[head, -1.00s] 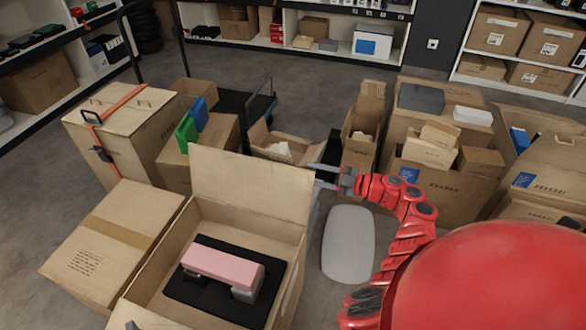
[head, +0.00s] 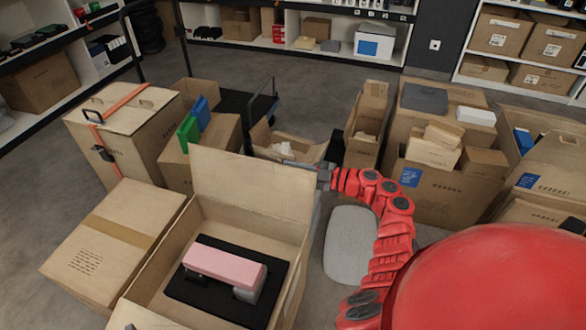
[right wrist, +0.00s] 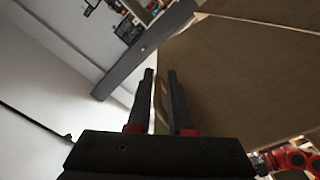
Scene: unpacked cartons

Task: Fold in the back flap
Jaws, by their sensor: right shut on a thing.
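The open carton (head: 160,255) stands at the lower middle of the head view. Its back flap (head: 250,190) stands up from the far wall, leaning slightly back. My right gripper (head: 320,180) is at the flap's right edge, partly hidden behind it. In the right wrist view the two dark fingers (right wrist: 160,85) are shut on the edge of the brown flap (right wrist: 225,80), which passes between them. Inside the carton a pink-topped item (head: 225,268) lies on a black insert (head: 200,290). My left gripper does not show.
A closed, taped carton (head: 110,240) stands against the left side. A strapped carton (head: 125,130) and a carton with green and blue items (head: 215,150) stand behind. More open cartons (head: 445,190) crowd the right. Some floor (head: 310,85) is clear farther back.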

